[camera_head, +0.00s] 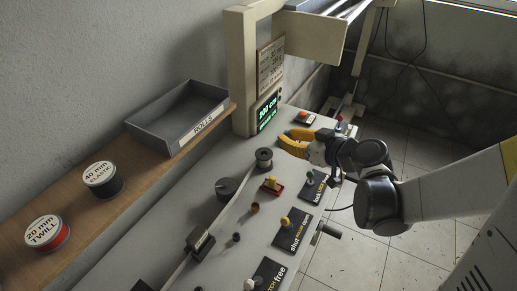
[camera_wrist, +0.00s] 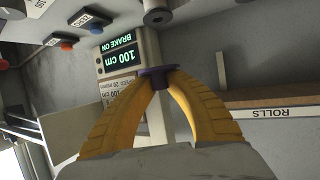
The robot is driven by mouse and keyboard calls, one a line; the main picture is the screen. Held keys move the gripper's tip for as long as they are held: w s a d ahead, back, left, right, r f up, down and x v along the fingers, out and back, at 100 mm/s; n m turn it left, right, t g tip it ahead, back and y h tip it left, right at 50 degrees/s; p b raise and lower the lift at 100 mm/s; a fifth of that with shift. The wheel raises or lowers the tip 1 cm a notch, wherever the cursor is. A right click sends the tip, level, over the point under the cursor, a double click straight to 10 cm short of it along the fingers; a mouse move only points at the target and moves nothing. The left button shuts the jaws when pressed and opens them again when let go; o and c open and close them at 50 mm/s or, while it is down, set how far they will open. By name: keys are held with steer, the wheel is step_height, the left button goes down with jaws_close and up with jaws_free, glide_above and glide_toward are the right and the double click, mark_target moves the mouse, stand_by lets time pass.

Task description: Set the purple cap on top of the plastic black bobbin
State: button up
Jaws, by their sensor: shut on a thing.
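My gripper (camera_head: 284,143) has yellow fingers and is over the far part of the grey bench. In the wrist view its fingertips (camera_wrist: 158,74) are shut on a small dark purple cap (camera_wrist: 157,80) with a flat flange and a short stem. The cap does not show clearly in the head view. A dark spool (camera_head: 264,154) stands upright on the bench just left of and below my fingertips, apart from them. A black spool labelled 40 mm ELASTIC (camera_head: 103,183) stands on the wooden shelf at left. I cannot tell which is the black bobbin.
A red-banded TWILL spool (camera_head: 47,236) and a grey ROLLS tray (camera_head: 186,99) are on the shelf. A round dark knob (camera_head: 227,188), a red block with a yellow lever (camera_head: 272,185) and small controls crowd the bench. A beige post with a display (camera_head: 266,112) stands behind.

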steer(key=b, duration=0.3)
glide_above(265, 155)
step_height(265, 155, down, 6)
steer(key=shift+r, duration=0.2)
steer(key=shift+f+b, duration=1.1)
steer(key=shift+f, duration=0.75)
steer(key=shift+f, duration=0.1)
steer(key=shift+f+b, duration=0.3)
steer(key=shift+b, duration=0.05)
steer(key=o, duration=0.8)
